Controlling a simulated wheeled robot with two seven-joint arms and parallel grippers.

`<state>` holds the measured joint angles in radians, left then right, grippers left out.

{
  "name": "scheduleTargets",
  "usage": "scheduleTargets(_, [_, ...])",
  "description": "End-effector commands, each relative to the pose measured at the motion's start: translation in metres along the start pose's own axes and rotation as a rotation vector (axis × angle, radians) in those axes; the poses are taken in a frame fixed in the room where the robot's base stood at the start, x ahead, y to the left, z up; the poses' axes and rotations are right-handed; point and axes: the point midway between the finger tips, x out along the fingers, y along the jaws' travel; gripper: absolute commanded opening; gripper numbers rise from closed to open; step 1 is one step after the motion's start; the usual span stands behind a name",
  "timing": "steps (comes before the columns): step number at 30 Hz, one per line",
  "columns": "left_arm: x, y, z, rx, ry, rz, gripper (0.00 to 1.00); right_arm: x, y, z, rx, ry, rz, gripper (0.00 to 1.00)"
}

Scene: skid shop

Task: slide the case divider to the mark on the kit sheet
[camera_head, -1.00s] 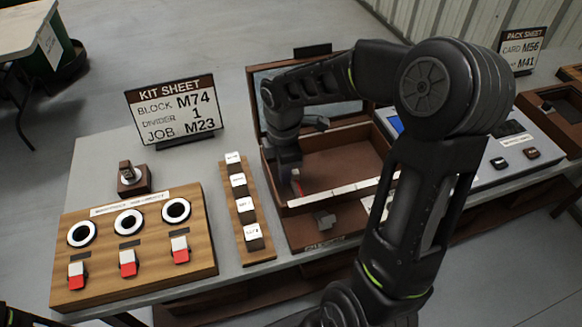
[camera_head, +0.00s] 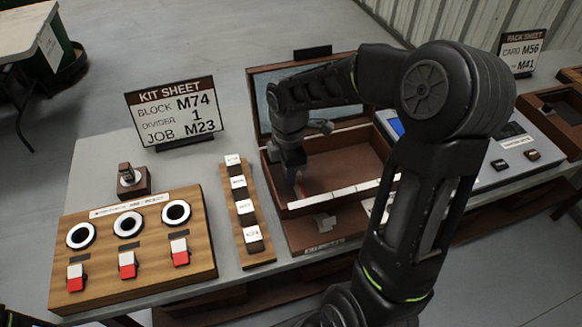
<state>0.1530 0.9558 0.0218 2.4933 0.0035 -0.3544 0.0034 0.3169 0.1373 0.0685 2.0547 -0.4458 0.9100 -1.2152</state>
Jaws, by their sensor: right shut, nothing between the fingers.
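The kit sheet (camera_head: 176,112) stands at the back left and reads block M74, divider 1, job M23. The open brown case (camera_head: 345,150) sits right of the middle, with a row of white marks (camera_head: 340,193) along its front rim. My right gripper (camera_head: 297,181) is shut and empty, pointing down inside the case's left end. A small red part shows at its fingertips; I cannot tell whether that is the divider or whether they touch. My right arm hides much of the case. My left gripper is not in view.
A wooden strip with several labelled blocks (camera_head: 244,208) stands just left of the case. A wooden panel with rings and red-white switches (camera_head: 135,250) lies further left. A grey device (camera_head: 500,150) and the pack sheet (camera_head: 522,52) are at the right.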

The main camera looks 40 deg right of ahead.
Motion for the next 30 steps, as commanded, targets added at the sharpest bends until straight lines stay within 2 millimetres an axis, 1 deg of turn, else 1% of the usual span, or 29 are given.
scheduleTargets(13, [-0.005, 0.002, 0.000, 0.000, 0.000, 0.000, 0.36, -0.001, 0.000, 0.023, 0.002, -0.002, -0.001, 0.00])
scheduleTargets(30, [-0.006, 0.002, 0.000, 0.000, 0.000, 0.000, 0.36, 0.000, 0.000, 0.026, 0.001, -0.001, 0.000, 0.00])
